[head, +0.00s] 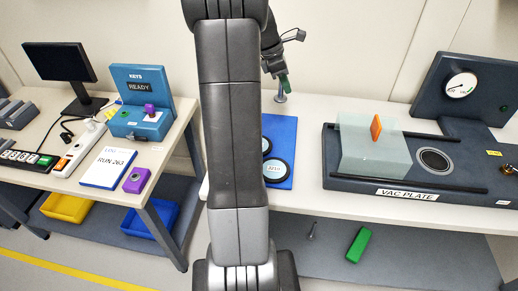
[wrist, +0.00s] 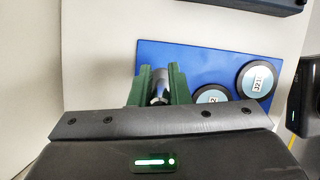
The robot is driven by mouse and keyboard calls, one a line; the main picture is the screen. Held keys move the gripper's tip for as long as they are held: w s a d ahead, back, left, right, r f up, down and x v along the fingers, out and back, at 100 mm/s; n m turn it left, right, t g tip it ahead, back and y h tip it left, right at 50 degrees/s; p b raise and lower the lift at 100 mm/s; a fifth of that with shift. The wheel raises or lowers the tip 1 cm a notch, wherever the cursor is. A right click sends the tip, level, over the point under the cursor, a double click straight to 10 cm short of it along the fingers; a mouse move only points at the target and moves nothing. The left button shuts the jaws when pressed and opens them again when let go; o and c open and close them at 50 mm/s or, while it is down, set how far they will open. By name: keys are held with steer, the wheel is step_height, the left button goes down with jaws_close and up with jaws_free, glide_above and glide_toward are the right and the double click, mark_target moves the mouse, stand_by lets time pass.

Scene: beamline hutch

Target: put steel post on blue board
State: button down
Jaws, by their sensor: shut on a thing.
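The blue board (head: 281,132) lies flat on the right-hand table, partly hidden behind my arm in the head view. It also shows in the wrist view (wrist: 205,60). My gripper (head: 284,82), with green fingers, is shut on the steel post (head: 280,97) just behind the board's far edge in the head view. In the wrist view the fingers (wrist: 158,84) close around the grey post (wrist: 160,98), near the board's left edge. The post looks upright with its wide foot down. I cannot tell whether the foot touches the table.
Two dark-rimmed round discs (head: 275,170) lie on the board's near part. The vac plate (head: 345,182), with a clear block and orange piece, stands to the right. A blue keys box (head: 140,122) is on the left table. Bare white tabletop (head: 306,110) lies between board and vac plate.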

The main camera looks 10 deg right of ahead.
step_height(320, 180, down, 10)
steer(key=shift+f, duration=0.25)
stand_by(0.3)
steer(key=c, duration=1.4)
jaws_free()
steer(key=shift+f, duration=0.1)
steer(key=shift+o, duration=0.2)
steer(key=v, duration=1.2)
